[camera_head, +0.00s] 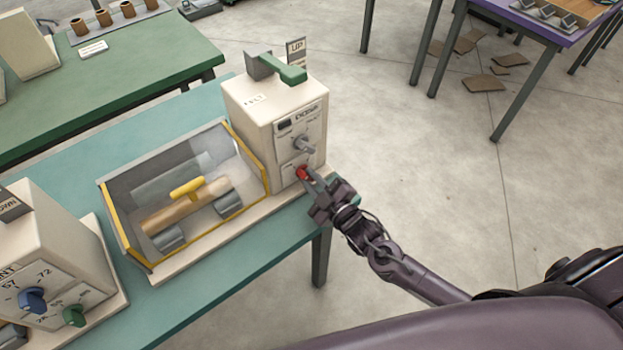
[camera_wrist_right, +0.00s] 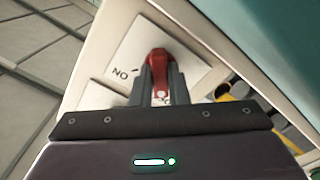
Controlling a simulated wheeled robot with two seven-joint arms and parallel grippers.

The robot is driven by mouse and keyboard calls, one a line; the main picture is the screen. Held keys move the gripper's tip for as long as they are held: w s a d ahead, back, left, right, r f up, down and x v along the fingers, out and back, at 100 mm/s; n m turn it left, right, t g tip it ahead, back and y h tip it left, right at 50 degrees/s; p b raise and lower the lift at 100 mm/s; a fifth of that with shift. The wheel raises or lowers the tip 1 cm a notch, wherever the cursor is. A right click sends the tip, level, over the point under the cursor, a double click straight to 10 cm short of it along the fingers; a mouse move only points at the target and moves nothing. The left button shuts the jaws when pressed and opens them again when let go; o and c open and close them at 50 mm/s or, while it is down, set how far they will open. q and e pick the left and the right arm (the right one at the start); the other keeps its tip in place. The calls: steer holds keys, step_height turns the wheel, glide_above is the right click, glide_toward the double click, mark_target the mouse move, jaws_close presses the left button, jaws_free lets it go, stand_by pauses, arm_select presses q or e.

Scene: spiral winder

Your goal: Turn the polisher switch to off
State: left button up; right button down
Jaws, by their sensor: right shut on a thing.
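The machine (camera_head: 275,125) is a cream box on the teal table, with a dial and a red switch (camera_head: 302,172) low on its front panel. My right gripper (camera_head: 312,186) is at this red switch. In the right wrist view its two fingers (camera_wrist_right: 160,90) are shut on the red switch (camera_wrist_right: 159,62), on a white plate with the letters "NO" beside it. The fingers cover the switch's lower part. A grey knob (camera_head: 303,144) sits above the switch. My left gripper is not in view.
A clear-sided, yellow-edged guard box (camera_head: 185,190) with a roller inside adjoins the machine on the left. A second cream machine (camera_head: 45,260) with blue and green knobs stands at the lower left. A green lever (camera_head: 285,68) tops the machine. Open floor lies to the right.

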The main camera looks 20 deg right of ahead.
stand_by(0.3)
steer(key=c, duration=1.4)
jaws_free()
steer(key=b+v, duration=0.1)
steer(key=v, duration=0.7)
steer(key=shift+w, duration=0.1)
